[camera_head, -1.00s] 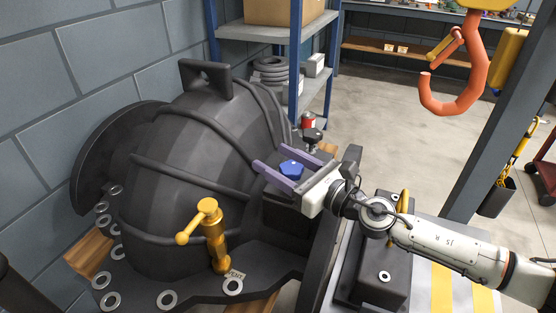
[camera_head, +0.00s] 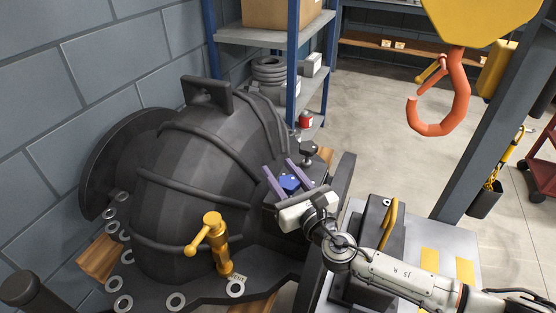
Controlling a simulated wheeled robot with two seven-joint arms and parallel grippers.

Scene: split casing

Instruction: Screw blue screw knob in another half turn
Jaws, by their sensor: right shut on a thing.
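The blue screw knob (camera_head: 289,183) sits on the dark block at the right side of the black domed casing (camera_head: 190,170). My right gripper (camera_head: 280,173), with two purple fingers, reaches in from the lower right. Its fingers lie on either side of the knob and are shut on it, pointing up and slightly left in the picture. The knob's lower part and the screw below it are hidden. My left gripper is not in view.
A yellow valve handle (camera_head: 213,240) stands on the casing's front flange among several grey washers. An orange hook (camera_head: 457,100) hangs at the upper right. A black knob (camera_head: 308,148) and a red-topped item (camera_head: 305,119) lie just beyond the gripper. Open floor lies behind.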

